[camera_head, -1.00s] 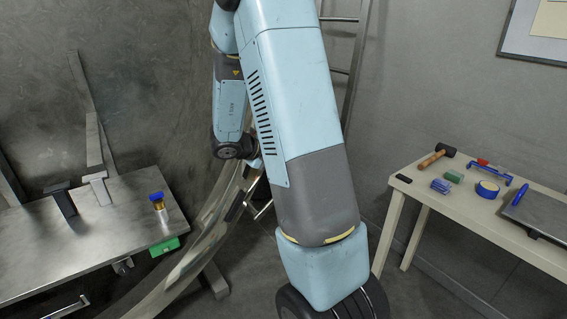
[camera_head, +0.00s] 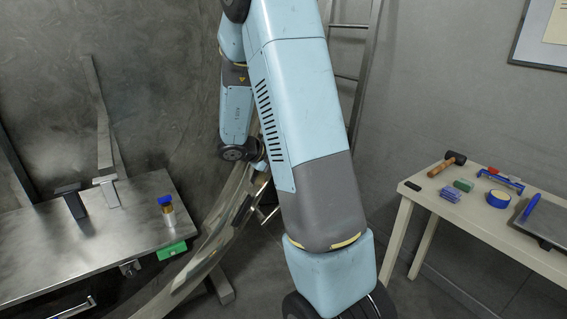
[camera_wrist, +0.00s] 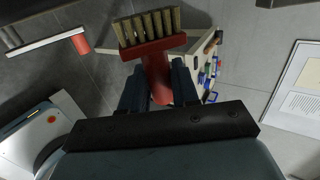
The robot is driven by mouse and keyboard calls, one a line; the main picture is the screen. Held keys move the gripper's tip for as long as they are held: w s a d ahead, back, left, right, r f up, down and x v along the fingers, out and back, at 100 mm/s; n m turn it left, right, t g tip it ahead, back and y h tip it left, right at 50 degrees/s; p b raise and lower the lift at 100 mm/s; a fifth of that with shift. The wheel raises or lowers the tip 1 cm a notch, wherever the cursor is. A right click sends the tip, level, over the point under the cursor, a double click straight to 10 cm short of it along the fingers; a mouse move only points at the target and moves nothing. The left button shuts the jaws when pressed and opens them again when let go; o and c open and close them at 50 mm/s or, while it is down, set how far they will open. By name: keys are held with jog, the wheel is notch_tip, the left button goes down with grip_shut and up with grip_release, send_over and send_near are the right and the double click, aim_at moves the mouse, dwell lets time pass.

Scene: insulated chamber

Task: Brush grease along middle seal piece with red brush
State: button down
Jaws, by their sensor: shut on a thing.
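In the wrist view, my gripper (camera_wrist: 160,88) is shut on the red brush (camera_wrist: 152,50). Its handle sits between the fingers, and its tan bristles point toward the top of the picture. The bristles touch nothing that I can see. In the head view my arm fills the middle, and the gripper and brush are hidden. A small jar with a blue lid and amber contents (camera_head: 168,212) stands on the metal bench at left. A long curved metal strip (camera_head: 213,238) runs behind my arm. I cannot tell which part is the middle seal piece.
The metal bench (camera_head: 60,265) stands at left with metal brackets and a green box (camera_head: 171,250) at its edge. A ladder (camera_head: 352,80) leans behind my arm. A pale table (camera_head: 480,220) at right holds a hammer (camera_head: 447,163), blue tape (camera_head: 498,199) and other tools.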

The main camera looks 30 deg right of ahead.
jog(key=shift+w, duration=0.95)
dwell(0.3)
jog(key=shift+a, duration=0.1)
dwell(1.6)
jog(key=s, duration=0.6)
dwell(0.5)
jog(key=shift+s, duration=0.1)
jog(key=s, duration=0.2)
jog(key=shift+s+d, duration=0.2)
jog(key=shift+s, duration=0.2)
